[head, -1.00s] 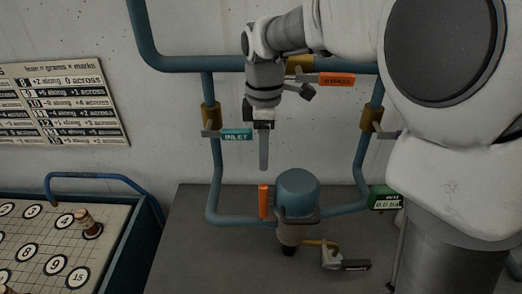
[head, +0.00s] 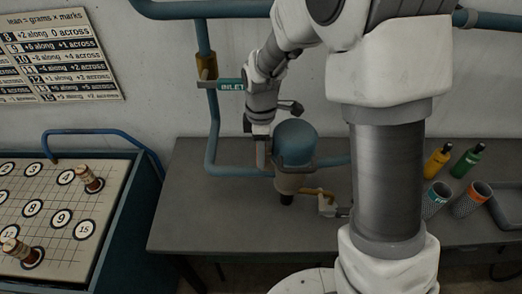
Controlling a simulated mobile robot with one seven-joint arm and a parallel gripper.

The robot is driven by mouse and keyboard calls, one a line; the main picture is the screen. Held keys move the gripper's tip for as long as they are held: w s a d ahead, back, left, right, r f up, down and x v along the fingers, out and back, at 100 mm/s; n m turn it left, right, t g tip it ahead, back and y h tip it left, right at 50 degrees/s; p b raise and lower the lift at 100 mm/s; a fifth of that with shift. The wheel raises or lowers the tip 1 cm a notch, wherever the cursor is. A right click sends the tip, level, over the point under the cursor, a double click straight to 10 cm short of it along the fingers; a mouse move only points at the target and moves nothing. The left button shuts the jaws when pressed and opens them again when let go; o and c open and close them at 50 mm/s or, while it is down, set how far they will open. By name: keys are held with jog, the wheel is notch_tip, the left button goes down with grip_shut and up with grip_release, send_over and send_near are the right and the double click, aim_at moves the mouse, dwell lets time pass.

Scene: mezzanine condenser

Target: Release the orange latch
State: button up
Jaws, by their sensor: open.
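The blue-domed condenser body (head: 296,143) stands on the grey bench, joined to blue pipe on both sides. The orange latch (head: 268,149) is upright on the dome's left side; only a thin strip shows, and the rest is hidden by my gripper. My gripper (head: 261,152) points down at the latch, its fingers at the latch's height and just left of the dome. The jaws are open. I cannot tell whether the fingers stand around the latch or only in front of it.
The green INLET tag (head: 231,85) hangs left of my wrist. Bottles (head: 438,160) and patterned cups (head: 472,199) stand at right. A numbered board (head: 48,215) lies at left. The bench's left front is clear.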

jog(key=shift+f, duration=0.2)
jog(key=shift+c, duration=0.3)
grip_shut()
dwell(1.1)
